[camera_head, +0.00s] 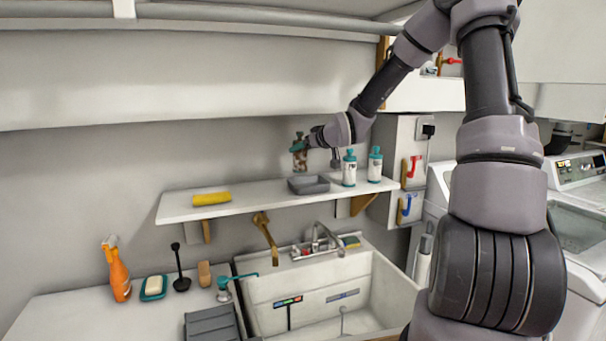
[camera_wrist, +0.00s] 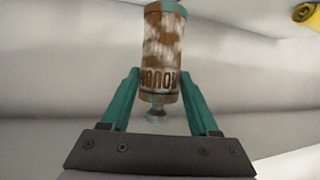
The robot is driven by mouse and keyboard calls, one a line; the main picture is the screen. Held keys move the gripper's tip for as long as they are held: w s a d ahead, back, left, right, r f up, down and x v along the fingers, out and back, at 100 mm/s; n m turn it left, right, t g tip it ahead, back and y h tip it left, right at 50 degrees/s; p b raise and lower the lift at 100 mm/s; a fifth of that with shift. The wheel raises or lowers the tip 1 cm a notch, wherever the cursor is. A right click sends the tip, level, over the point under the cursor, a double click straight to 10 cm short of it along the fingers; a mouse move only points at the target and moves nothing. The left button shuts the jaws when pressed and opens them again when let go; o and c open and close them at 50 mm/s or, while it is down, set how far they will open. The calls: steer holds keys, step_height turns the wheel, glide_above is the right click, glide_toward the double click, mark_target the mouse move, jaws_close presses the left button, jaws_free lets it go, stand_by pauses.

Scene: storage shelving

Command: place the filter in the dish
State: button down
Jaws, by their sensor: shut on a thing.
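The filter (camera_head: 299,158) is a brown-and-white cylinder with teal ends. It is roughly upright in the head view, in the air just above and left of the dish. In the wrist view the filter (camera_wrist: 162,55) shows between the teal fingers, with dark lettering near one end. My gripper (camera_head: 303,143) is shut on it; the fingers also show in the wrist view (camera_wrist: 159,85). The dish (camera_head: 309,186) is a shallow grey rectangular tray on the white shelf. Its inside looks empty. The filter appears apart from the dish and shelf.
On the shelf (camera_head: 240,204), two white bottles with teal tops (camera_head: 348,170) (camera_head: 375,166) stand right of the dish. A yellow roll (camera_head: 211,199) lies left. The shelf between roll and dish is clear. A sink (camera_head: 330,295) is below.

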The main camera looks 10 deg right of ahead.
mark_target(304, 166)
steer(key=shift+f, duration=3)
steer(key=shift+f, duration=0.1)
steer(key=shift+c, duration=0.7)
jaws_free()
